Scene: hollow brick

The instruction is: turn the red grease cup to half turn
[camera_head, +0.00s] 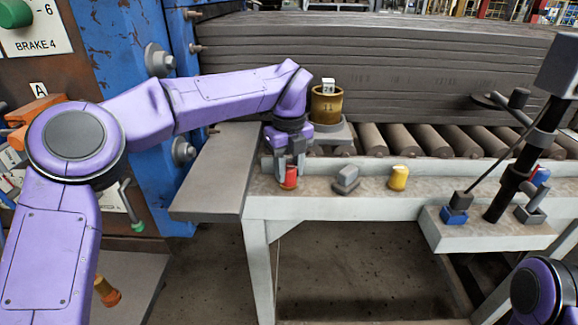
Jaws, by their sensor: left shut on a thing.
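The red grease cup (290,179) is a small red cylinder standing on the left part of the pale bench ledge. My left gripper (290,168) points down over it and is shut on it, with the fingers on either side of its upper part. The fingers hide part of the cup, and any turn mark on it is too small to make out. Part of my right arm shows at the bottom right corner, but its gripper is out of view.
A grey knob (346,180) and a yellow cup (399,178) stand to the right on the same ledge (320,207). A brass cylinder (326,104) stands behind my left wrist. Rollers (430,140) run behind the ledge. A black post (508,185) rises at the right.

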